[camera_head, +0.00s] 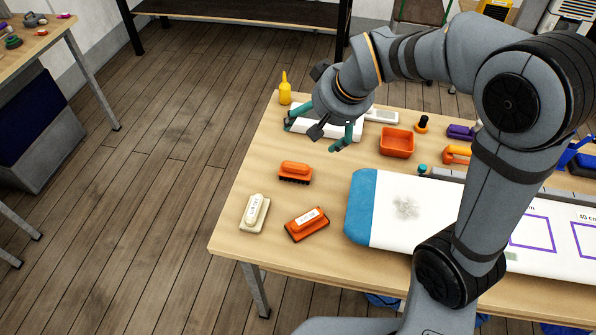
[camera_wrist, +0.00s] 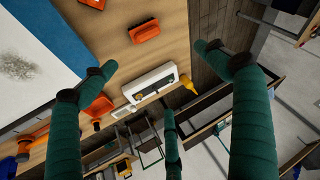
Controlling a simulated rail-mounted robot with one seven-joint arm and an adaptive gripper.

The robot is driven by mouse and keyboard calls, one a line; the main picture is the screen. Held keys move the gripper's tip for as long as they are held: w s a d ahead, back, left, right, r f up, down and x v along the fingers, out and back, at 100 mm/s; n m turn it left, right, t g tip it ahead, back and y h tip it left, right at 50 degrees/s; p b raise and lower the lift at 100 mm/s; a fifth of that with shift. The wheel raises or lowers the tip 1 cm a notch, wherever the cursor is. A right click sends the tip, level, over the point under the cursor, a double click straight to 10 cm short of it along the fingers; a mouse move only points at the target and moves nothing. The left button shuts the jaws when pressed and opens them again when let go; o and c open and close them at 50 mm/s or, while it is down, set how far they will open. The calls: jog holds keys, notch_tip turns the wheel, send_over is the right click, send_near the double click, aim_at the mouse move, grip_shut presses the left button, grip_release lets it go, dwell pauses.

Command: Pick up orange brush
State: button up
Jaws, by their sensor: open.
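The orange brush (camera_head: 295,171) lies on the wooden table with its dark bristles down, left of the blue-ended white board. It also shows in the wrist view (camera_wrist: 144,31), near the top. My gripper (camera_head: 316,134) is up and behind the brush in the head view, apart from it, over the white case. Its teal fingers are spread open and empty, and they fill much of the wrist view (camera_wrist: 155,65). A second orange block with a white label (camera_head: 307,222) lies in front of the brush.
A cream block (camera_head: 254,213) lies near the table's left edge. A white case (camera_wrist: 150,82) and a yellow bottle (camera_head: 285,90) are at the back. An orange bin (camera_head: 397,142) and the blue-ended board (camera_head: 361,207) are to the right. Bare table surrounds the brush.

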jog(key=shift+c, duration=1.3)
